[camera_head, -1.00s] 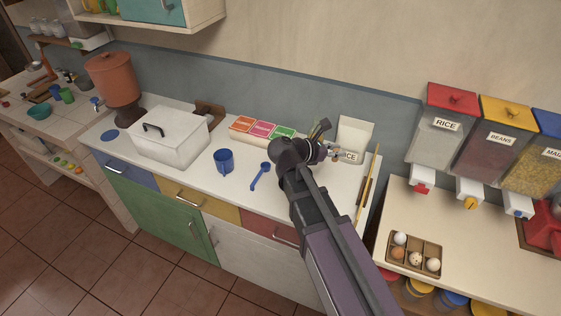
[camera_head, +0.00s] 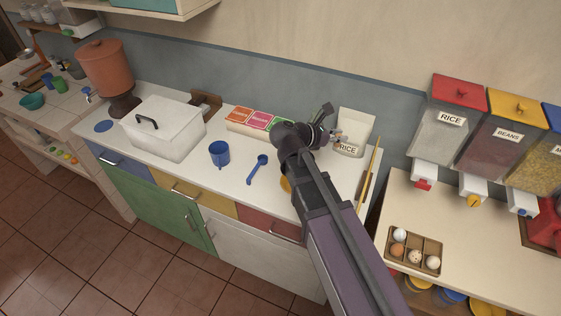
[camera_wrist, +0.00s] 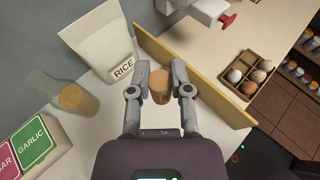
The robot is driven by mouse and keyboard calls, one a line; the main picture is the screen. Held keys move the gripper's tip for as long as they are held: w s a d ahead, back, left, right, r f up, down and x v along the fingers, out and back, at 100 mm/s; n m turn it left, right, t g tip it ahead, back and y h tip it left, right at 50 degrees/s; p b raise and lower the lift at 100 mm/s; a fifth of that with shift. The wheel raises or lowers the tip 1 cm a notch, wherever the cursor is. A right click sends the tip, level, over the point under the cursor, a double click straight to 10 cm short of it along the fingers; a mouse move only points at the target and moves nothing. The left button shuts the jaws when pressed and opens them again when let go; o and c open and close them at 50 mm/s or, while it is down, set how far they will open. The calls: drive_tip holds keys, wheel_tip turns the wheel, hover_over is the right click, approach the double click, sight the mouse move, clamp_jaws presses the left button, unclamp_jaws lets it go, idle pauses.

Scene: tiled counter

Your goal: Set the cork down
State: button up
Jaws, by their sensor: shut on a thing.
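The cork (camera_wrist: 160,86) is a small brown cylinder between the two fingers of my gripper (camera_wrist: 162,78) in the wrist view. My gripper is shut on it. The cork is over the pale counter, between a white rice bag (camera_wrist: 101,42) and a long wooden board (camera_wrist: 212,86). I cannot tell whether its base touches the counter. In the head view my gripper (camera_head: 335,137) is in front of the rice bag (camera_head: 354,131), and my arm hides part of the counter. A clear glass vessel with amber contents (camera_wrist: 75,99) stands left of my gripper in the wrist view.
An egg tray (camera_head: 414,250) sits on the right-hand counter, below the food dispensers (camera_head: 455,120). Bare counter lies around the spoon.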

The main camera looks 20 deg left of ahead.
drive_tip(key=w+a+f+n+t+y+b, duration=0.1)
drive_tip(key=w+a+f+b, duration=0.1)
drive_tip(key=a, duration=0.4)
drive_tip(key=w+a+f+n+t+y+b, duration=0.1)
drive_tip(key=w+a+f+b, duration=0.1)
drive_tip(key=a+f+b, duration=0.3)
drive_tip(key=w+a+f+n+y+b, duration=0.1)
drive_tip(key=w+a+f+n+b, duration=0.1)
drive_tip(key=a, duration=0.7)
wheel_tip(320, 180, down, 2)
drive_tip(key=shift+w+f+t+y+b, duration=0.2)
drive_tip(key=shift+w+t+y+b, duration=0.3)
drive_tip(key=shift+b, duration=0.65)
drive_tip(key=shift+f, duration=0.15)
wheel_tip(320, 180, down, 6)
drive_tip(key=b, duration=0.6)
drive_tip(key=shift+f+b, duration=1.85)
drive_tip(key=shift+b, duration=0.15)
drive_tip(key=shift+f, duration=0.15)
drive_tip(key=o, duration=0.7)
